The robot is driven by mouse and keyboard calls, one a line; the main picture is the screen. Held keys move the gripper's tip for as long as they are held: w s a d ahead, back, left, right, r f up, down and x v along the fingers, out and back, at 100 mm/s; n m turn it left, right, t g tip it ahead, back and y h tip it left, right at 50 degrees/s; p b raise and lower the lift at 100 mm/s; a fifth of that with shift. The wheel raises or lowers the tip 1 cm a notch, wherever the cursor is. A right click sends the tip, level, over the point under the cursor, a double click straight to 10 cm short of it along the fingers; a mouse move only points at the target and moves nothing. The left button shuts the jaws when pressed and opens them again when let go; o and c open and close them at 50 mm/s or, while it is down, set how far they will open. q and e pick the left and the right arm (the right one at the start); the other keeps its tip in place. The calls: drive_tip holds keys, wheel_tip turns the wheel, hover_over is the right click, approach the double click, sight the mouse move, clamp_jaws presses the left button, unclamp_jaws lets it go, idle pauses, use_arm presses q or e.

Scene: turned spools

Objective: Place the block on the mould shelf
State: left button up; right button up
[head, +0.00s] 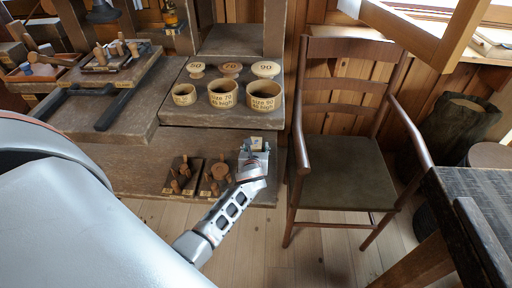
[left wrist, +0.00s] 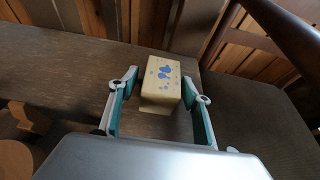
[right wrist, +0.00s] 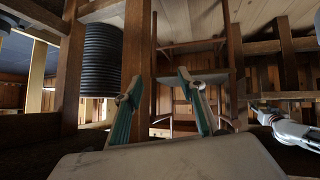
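The block (left wrist: 162,82) is pale tan with blue marks on its face. In the left wrist view it sits on brown wood between the tips of my left gripper (left wrist: 160,82), which is open with a finger on either side. I cannot tell whether a finger touches it. In the head view my left gripper (head: 256,152) is at the right end of the low wooden shelf (head: 130,165), and a small part of the block (head: 257,143) shows there. My right gripper (right wrist: 158,90) is open and empty in the right wrist view. Which surface is the mould shelf is not clear.
Two dark boards with wooden pegs (head: 183,177) lie left of the left gripper. Labelled round cups (head: 222,94) and knobs stand on the raised shelf (head: 210,118) behind.

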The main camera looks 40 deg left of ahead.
sight(256, 148)
use_arm(q)
drive_tip(key=shift+d+r, duration=0.1)
drive_tip(key=shift+r, duration=0.3)
drive_tip(key=p+v, duration=0.2)
drive_tip(key=v, duration=0.2)
drive_tip(key=shift+s+d+r, duration=0.1)
drive_tip(key=shift+s+r, duration=0.2)
drive_tip(key=p+v, duration=0.1)
drive_tip(key=v, duration=0.4)
drive_tip(key=shift+s+d+p, duration=0.25)
drive_tip(key=shift+s+p, duration=0.1)
drive_tip(key=shift+s, duration=0.05)
drive_tip(key=shift+s+d+r, duration=0.1)
drive_tip(key=shift+s+d, duration=0.2)
drive_tip(key=shift+s, duration=0.25)
use_arm(e)
drive_tip(key=shift+s+a+r, duration=0.1)
drive_tip(key=shift+a+r, duration=0.2)
drive_tip(key=shift+r, duration=0.35)
drive_tip(key=shift+s+a+r, duration=0.1)
drive_tip(key=shift+a+r, duration=0.15)
drive_tip(key=shift+r, duration=0.4)
drive_tip(key=shift+w+d+r, duration=0.1)
drive_tip(key=shift+w, duration=0.1)
